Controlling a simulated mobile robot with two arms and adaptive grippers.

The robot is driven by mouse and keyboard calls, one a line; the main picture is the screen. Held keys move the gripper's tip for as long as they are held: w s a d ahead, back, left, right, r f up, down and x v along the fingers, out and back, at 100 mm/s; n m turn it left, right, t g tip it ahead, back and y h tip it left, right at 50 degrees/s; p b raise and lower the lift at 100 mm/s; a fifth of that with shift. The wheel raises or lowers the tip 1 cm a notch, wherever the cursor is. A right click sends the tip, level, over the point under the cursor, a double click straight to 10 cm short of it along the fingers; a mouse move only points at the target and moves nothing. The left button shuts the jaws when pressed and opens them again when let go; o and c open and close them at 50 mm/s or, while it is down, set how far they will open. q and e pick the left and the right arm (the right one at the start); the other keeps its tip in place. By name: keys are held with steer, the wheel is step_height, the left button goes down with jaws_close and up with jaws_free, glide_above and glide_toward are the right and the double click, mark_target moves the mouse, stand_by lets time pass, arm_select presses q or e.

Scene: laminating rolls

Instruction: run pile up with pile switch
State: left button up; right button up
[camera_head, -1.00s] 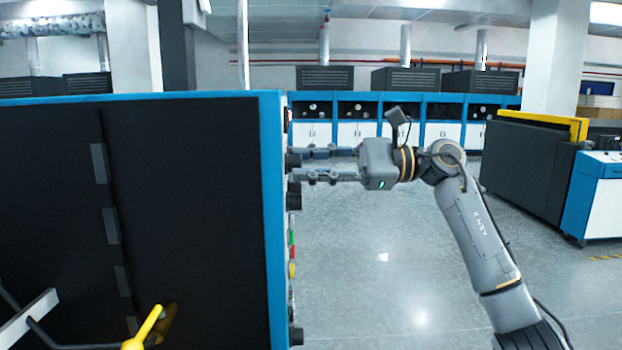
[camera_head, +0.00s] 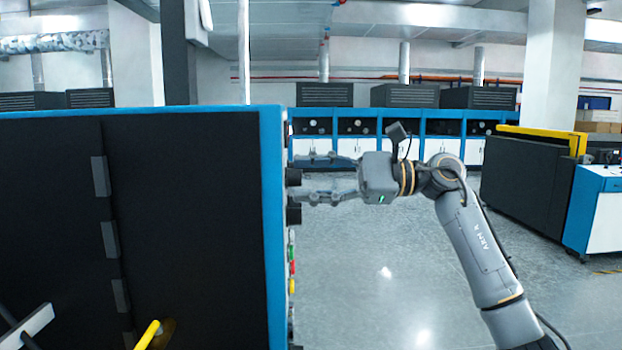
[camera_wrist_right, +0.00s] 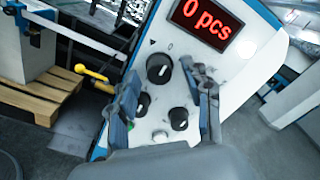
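The control panel (camera_wrist_right: 215,68) of the machine carries several black rotary knobs, a white round button (camera_wrist_right: 160,136) and a red display (camera_wrist_right: 207,22) reading "0 pcs". The upper, larger knob (camera_wrist_right: 160,68), the lower left knob (camera_wrist_right: 142,103) and the lower right knob (camera_wrist_right: 179,118) show in the right wrist view. I cannot tell which is the pile switch. My right gripper (camera_wrist_right: 166,98) is open, its fingers apart in front of the panel with the knobs showing between them. In the head view the right gripper (camera_head: 322,176) points left at the panel's edge knobs (camera_head: 293,177). My left gripper is not in view.
The machine's dark side (camera_head: 190,220) fills the left of the head view, with a yellow handle (camera_head: 148,334) low down. A wooden pallet (camera_wrist_right: 48,92) stands left in the wrist view. Open floor (camera_head: 400,260) lies right of the machine; a dark machine (camera_head: 525,180) stands farther right.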

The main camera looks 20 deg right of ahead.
steer(key=v, duration=1.2)
